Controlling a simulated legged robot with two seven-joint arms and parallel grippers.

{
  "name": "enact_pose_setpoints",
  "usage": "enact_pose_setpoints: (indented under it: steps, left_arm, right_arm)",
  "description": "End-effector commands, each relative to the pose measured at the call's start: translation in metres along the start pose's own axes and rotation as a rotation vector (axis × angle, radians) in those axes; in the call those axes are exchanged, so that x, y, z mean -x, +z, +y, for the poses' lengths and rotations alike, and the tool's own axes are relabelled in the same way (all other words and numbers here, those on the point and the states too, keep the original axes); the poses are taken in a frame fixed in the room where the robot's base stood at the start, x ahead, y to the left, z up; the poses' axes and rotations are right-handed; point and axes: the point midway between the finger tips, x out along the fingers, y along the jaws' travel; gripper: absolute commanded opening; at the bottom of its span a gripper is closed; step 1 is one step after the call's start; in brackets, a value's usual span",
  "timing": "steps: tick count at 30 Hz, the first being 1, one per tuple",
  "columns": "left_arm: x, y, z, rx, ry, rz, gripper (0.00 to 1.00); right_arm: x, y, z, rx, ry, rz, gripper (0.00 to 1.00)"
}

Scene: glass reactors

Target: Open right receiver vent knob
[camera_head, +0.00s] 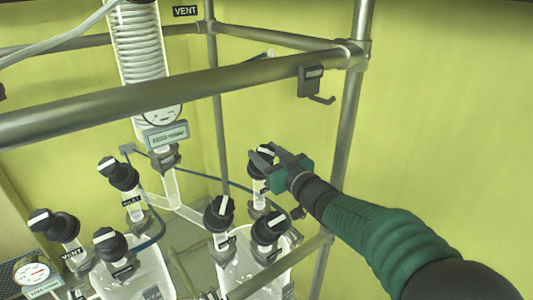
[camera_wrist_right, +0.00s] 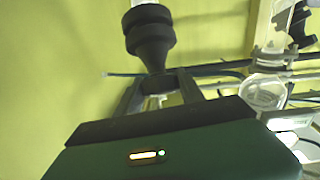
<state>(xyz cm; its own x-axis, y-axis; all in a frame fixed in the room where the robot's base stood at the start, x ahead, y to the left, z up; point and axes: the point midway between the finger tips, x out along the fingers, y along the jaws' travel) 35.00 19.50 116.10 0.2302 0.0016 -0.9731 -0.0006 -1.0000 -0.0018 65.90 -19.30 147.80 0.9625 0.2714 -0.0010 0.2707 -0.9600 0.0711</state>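The right receiver (camera_head: 240,268) is a glass vessel at the lower middle of the head view, with black knobs on its necks. My right gripper (camera_head: 270,158) is at its rear black knob (camera_head: 262,160); the label below is not readable. In the right wrist view this knob (camera_wrist_right: 150,38) lies just beyond the fingers. Its narrow end (camera_wrist_right: 156,84) sits between the two fingers of my right gripper (camera_wrist_right: 160,90). I cannot tell whether the fingers press on it. My left gripper is not in view.
Two more black knobs, left (camera_head: 219,211) and front (camera_head: 268,229), stand close on the right receiver. The left receiver (camera_head: 135,270) has several knobs. A thick metal rail (camera_head: 180,92) crosses in front. A blue hose (camera_head: 205,175) runs behind.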

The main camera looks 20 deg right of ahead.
Motion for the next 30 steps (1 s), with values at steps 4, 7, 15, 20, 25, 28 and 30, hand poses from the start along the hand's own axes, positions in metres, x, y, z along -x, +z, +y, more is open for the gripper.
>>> enact_pose_setpoints:
  steps: [4,7,15,20,25,28,30]
  left_arm:
    - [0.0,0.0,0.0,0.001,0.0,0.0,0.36]
    - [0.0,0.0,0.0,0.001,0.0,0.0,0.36]
    - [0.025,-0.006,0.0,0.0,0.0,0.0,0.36]
    - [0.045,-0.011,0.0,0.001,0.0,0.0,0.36]
    - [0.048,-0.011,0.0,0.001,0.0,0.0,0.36]
    - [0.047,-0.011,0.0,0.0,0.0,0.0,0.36]
    - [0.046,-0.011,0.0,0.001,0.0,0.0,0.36]
  right_arm:
    - [0.001,-0.001,0.003,0.001,0.003,0.002,0.07]
    - [0.0,-0.001,0.002,0.001,0.0,0.003,0.05]
    - [0.0,-0.008,0.006,0.067,-0.107,0.002,0.05]
    - [0.0,-0.007,0.005,0.151,-0.257,0.002,0.05]
    - [0.001,-0.003,0.002,0.19,-0.328,0.005,0.05]
    - [0.001,-0.002,0.002,0.19,-0.328,0.006,0.05]
    - [0.001,-0.003,0.002,0.19,-0.327,0.006,0.05]
